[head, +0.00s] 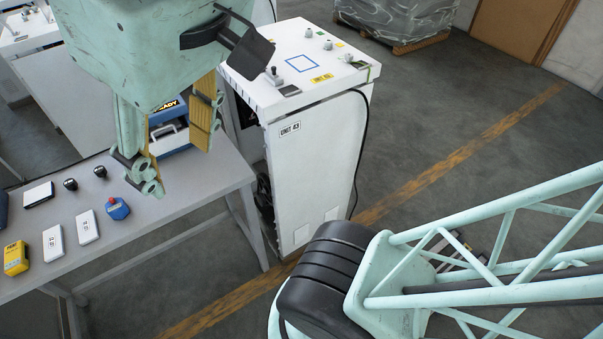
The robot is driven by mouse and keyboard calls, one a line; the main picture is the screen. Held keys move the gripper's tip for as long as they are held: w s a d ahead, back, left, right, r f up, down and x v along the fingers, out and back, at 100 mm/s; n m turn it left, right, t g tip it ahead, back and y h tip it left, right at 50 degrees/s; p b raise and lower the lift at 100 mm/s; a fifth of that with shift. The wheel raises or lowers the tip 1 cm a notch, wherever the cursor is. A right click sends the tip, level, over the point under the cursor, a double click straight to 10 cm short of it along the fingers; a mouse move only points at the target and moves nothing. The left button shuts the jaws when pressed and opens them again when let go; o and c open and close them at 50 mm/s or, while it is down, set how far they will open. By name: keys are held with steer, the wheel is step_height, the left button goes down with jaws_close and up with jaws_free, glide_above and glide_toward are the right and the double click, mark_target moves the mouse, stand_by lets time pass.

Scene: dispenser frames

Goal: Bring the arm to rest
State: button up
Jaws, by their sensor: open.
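My gripper (178,150) hangs at the upper left in the head view, its two fingers with yellow pads spread apart. My arm's mint-green lattice link (490,255) and black joint (325,275) fill the lower right.
On the table lie a yellow device (15,258), two white plates (70,235), a blue device with a red knob (118,209), black knobs (70,184) and a blue case (170,125). A white cabinet (315,155) stands beside it. Open floor lies to the right.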

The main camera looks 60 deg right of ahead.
step_height(320, 180, down, 13)
steer(key=b, duration=1.2)
steer(key=shift+s, duration=0.2)
stand_by(0.6)
